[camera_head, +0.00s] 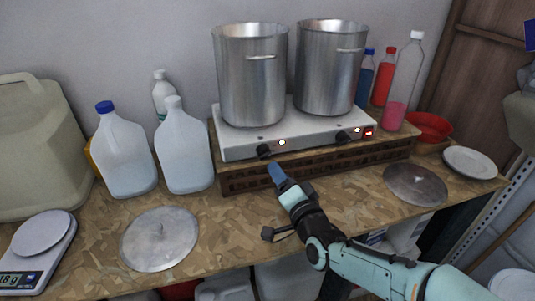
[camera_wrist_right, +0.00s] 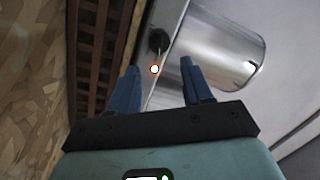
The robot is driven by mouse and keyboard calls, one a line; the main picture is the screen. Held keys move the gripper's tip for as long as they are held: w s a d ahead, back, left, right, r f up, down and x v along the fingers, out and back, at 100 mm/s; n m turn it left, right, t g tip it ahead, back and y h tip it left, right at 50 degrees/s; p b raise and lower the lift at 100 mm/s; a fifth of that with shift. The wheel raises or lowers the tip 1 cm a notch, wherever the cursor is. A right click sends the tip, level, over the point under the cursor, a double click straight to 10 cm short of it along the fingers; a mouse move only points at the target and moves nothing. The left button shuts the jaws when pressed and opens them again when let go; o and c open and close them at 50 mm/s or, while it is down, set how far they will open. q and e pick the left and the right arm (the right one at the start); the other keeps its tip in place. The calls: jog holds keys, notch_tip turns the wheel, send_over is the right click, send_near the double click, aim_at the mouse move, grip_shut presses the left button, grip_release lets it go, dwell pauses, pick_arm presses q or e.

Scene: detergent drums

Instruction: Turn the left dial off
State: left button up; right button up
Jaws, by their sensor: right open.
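The left dial (camera_head: 264,151) is a black knob on the front of the white double hotplate (camera_head: 240,146), with a lit orange-white indicator light (camera_head: 282,143) to its right. My right gripper (camera_head: 275,170) is open and empty, just in front of and below the left dial, apart from it. In the right wrist view, a dark dial (camera_wrist_right: 158,40) shows beyond and between the two blue fingers (camera_wrist_right: 158,66), with the glowing light nearer. The right dial (camera_head: 343,137) also has a lit light (camera_head: 357,130) beside it. Exact dial angles are too small to read. My left gripper does not show.
Two steel pots (camera_head: 252,85) (camera_head: 328,75) stand on the hotplate, which rests on a brown slatted stand (camera_head: 300,165). A red switch (camera_head: 368,132) is at the right end. Metal lids (camera_head: 160,240) (camera_head: 415,184) lie on the table. White jugs (camera_head: 185,150) stand left.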

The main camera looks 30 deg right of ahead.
aim_at(268, 156)
jog(key=w, duration=0.3)
jog(key=w+p, duration=0.1)
jog(key=w, duration=0.2)
jog(key=w+d+p, duration=0.1)
jog(key=w, duration=0.1)
jog(key=shift+w+d, duration=0.1)
jog(key=shift+w, duration=0.3)
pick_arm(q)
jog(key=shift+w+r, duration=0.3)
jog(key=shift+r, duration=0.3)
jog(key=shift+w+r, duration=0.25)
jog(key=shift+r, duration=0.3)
pick_arm(e)
jog(key=c, duration=0.8)
